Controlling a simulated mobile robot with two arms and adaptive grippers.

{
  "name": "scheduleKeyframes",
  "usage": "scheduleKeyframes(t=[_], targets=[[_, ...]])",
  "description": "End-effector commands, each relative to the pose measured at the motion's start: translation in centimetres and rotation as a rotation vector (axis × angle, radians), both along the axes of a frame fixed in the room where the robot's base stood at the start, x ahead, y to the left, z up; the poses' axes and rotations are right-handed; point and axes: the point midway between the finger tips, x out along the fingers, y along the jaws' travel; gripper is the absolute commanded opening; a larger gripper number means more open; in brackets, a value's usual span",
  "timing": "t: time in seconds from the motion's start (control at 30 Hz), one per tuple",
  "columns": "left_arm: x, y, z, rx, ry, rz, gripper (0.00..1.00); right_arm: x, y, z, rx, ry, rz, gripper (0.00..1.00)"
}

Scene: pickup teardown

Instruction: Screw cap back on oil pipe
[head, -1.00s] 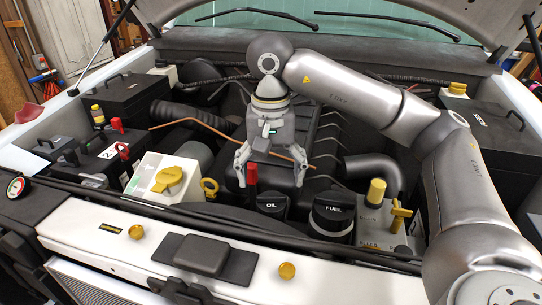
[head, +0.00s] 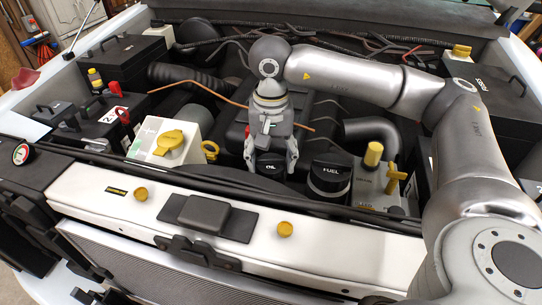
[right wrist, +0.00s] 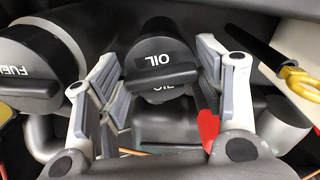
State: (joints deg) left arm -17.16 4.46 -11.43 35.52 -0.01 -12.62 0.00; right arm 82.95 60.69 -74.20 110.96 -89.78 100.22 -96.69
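The black oil cap (head: 270,166), marked OIL, is on the oil pipe at the front of the engine bay. My right gripper (head: 272,160) points down at it, with a finger on either side. In the right wrist view the oil cap (right wrist: 158,62) is between the spread fingers, with narrow gaps showing; I cannot tell if a fingertip touches it. A second OIL marking shows just below the cap's top. The pipe under the cap is mostly hidden. My left gripper is in neither view now.
The black fuel cap (head: 331,172) stands close to the right of the oil cap. A white reservoir with a yellow cap (head: 169,141) is to the left. A thin copper rod (head: 200,103) runs behind the gripper. The white front crossmember (head: 330,232) is nearer.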

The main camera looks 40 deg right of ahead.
Motion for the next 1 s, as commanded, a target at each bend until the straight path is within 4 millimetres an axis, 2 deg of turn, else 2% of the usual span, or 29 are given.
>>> scheduleKeyframes(t=[0.03, 0.17, 0.2, 0.4, 0.43, 0.57, 0.73, 0.87, 1.0], targets=[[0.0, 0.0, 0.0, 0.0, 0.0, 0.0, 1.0, 0.0, 0.0, 0.0, 0.0, 0.0, 0.0, 0.51], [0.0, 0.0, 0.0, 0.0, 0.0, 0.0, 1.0, 0.0, 0.0, 0.0, 0.0, 0.0, 0.0, 0.34], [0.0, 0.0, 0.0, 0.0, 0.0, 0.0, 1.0, 0.0, 0.0, 0.0, 0.0, 0.0, 0.0, 0.53], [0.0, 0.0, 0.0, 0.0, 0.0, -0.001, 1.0, 0.0, 0.0, 0.0, 0.0, 0.0, 0.0, 0.27], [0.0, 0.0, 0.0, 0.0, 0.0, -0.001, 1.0, 0.0, 0.0, 0.0, 0.0, 0.0, 0.0, 0.26], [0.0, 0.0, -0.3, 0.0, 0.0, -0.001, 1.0, 0.0, 0.0, -0.1, 0.0, 0.0, -0.046, 0.26], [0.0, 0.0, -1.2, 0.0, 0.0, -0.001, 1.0, 0.0, 0.0, -0.3, 0.0, 0.001, -0.239, 0.26], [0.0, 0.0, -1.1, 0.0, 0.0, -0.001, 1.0, 0.0, 0.0, -0.1, 0.0, 0.001, -0.273, 0.26], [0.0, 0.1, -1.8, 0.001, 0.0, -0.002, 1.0, 0.0, 0.0, -0.3, 0.0, 0.001, -0.401, 0.26]])
